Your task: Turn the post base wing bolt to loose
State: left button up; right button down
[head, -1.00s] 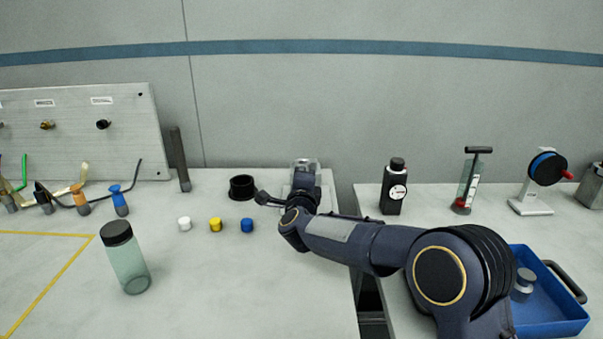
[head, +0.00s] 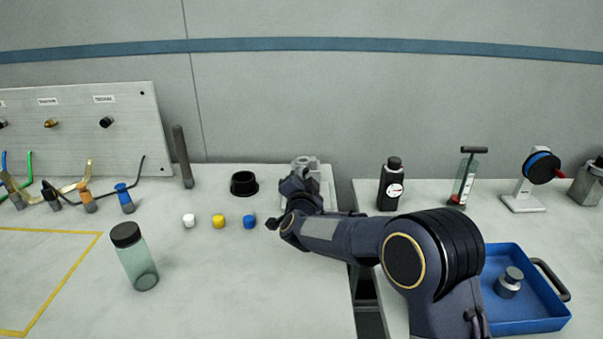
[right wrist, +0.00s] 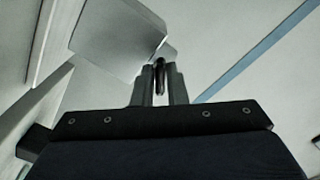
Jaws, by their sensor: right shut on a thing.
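The grey post base (head: 310,163) stands at the back right of the left table, on a pale plate. My right gripper (head: 298,184) is in front of it and covers much of it in the head view. In the right wrist view my right gripper (right wrist: 160,88) has its two fingers close together on a narrow dark piece (right wrist: 160,72), which I take for the wing bolt. A pale grey block (right wrist: 118,38) is just beyond the fingertips. The wing bolt is hidden in the head view, and its angle is hard to tell. My left gripper is out of view.
A black ring (head: 244,184) and white, yellow and blue caps (head: 249,222) lie left of the gripper. A green bottle (head: 136,262) stands at front left. A gap separates the tables. A black gauge bottle (head: 392,186) and a blue tray (head: 540,325) are at right.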

jog(key=shift+n, duration=0.5)
dwell(0.9)
jog(key=c, duration=1.5)
grip_release()
jog(key=shift+s, duration=3.9)
